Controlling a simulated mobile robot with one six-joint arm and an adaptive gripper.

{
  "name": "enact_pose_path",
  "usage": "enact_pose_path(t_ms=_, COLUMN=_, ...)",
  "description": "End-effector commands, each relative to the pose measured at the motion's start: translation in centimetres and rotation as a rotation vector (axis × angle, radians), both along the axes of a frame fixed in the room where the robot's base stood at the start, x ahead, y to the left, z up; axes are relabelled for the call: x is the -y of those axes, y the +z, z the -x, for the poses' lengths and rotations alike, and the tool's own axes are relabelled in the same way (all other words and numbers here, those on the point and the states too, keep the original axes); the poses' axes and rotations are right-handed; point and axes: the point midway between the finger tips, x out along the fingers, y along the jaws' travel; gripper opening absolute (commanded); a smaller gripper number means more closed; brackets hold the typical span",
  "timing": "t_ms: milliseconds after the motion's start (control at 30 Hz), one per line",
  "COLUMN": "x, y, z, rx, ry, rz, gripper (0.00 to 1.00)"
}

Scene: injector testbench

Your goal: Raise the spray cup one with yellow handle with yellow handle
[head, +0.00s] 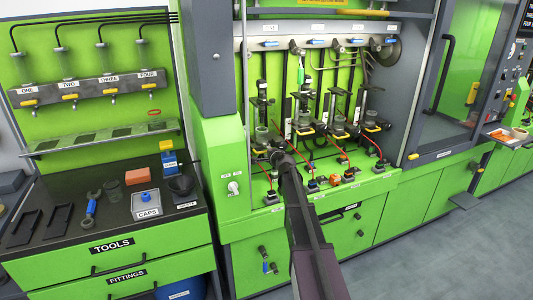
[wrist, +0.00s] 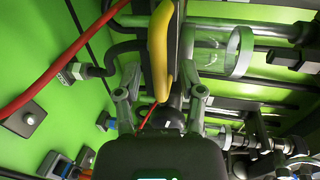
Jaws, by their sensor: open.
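Spray cup one is a clear cylinder (wrist: 222,52) with a pale rim. It lies sideways across the upper middle of the wrist view. The yellow handle (wrist: 160,50) stands beside it, in line with the gap between my fingers. My gripper (wrist: 160,95) is open, one finger on each side of the handle's lower end, with gaps visible; contact cannot be told. In the head view, my gripper (head: 276,146) is at the leftmost injector station, close to the cup (head: 262,134).
Metal rods and clamps (wrist: 265,145) crowd the right of the wrist view. A red hose (wrist: 60,70) and black fittings lie left. In the head view, several similar stations (head: 338,124) stand to the right, with red and black cables below. A tool bench (head: 110,245) stands left.

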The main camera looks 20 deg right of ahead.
Motion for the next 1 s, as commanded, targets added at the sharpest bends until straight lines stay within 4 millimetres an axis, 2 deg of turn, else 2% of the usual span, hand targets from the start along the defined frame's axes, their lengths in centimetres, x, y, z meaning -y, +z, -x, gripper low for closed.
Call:
enact_pose_path(t_ms=133, x=0.0, y=0.0, z=0.0, rx=0.0, ry=0.0, rz=0.0, gripper=0.51)
enact_pose_path(t_ms=300, x=0.0, y=0.0, z=0.0, rx=0.0, ry=0.0, rz=0.0, gripper=0.01)
enact_pose_path(t_ms=667, x=0.0, y=0.4, z=0.0, rx=0.0, ry=0.0, rz=0.0, gripper=0.0)
enact_pose_path(t_ms=1000, x=0.0, y=3.3, z=-0.1, rx=0.001, ry=0.0, rz=-0.001, gripper=0.0)
